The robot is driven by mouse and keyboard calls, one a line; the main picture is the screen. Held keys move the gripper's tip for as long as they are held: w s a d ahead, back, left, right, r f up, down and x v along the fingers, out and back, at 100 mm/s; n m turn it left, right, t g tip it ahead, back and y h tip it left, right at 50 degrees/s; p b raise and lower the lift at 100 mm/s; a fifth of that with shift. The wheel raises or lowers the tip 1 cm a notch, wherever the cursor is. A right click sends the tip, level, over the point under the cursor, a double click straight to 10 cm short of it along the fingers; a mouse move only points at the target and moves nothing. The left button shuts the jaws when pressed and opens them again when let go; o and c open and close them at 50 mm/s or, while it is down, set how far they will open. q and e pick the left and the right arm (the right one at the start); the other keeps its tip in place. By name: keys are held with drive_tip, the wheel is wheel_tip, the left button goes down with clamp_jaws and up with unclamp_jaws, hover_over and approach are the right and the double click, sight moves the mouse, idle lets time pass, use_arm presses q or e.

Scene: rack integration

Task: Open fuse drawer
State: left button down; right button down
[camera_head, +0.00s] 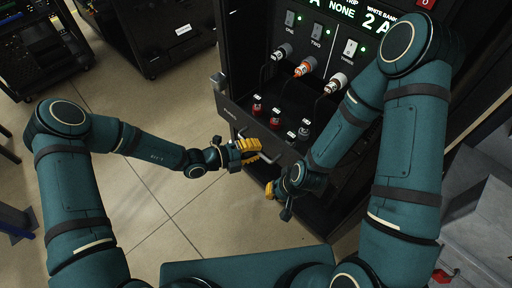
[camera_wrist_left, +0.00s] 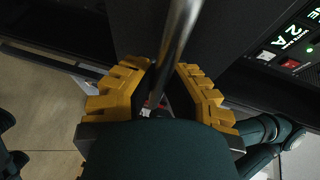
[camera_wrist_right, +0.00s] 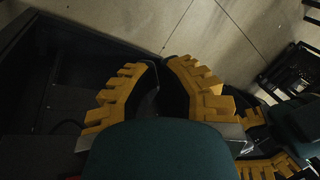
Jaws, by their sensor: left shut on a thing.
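The fuse drawer's dark front (camera_head: 235,115) is on the lower part of the black rack, below a ledge with red and grey capped pieces. A metal bar handle (camera_wrist_left: 178,38) runs between the yellow fingers of my left gripper (camera_wrist_left: 163,78). In the head view my left gripper (camera_head: 250,150) is at the drawer front, shut on this handle; its fingers hide part of the bar. My right gripper (camera_head: 270,190) is lower and to the right, in front of the rack and apart from the handle. In the right wrist view its fingertips (camera_wrist_right: 160,68) are together with nothing between them.
The rack's upper panel has switches, plugs (camera_head: 303,68) in white and orange, and a lit green display (camera_head: 350,12). Another black cabinet (camera_head: 160,35) stands at the back left. Tiled floor (camera_head: 135,185) is clear left of the rack. Grey boxes (camera_head: 485,225) stand at the right.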

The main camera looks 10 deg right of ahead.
use_arm(q)
drive_tip(key=c, duration=1)
unclamp_jaws()
drive_tip(key=shift+d, duration=0.1)
drive_tip(key=shift+a, duration=0.45)
drive_tip(key=v, duration=1.1)
drive_tip(key=shift+s+r, duration=0.1)
drive_tip(key=shift+s, duration=0.1)
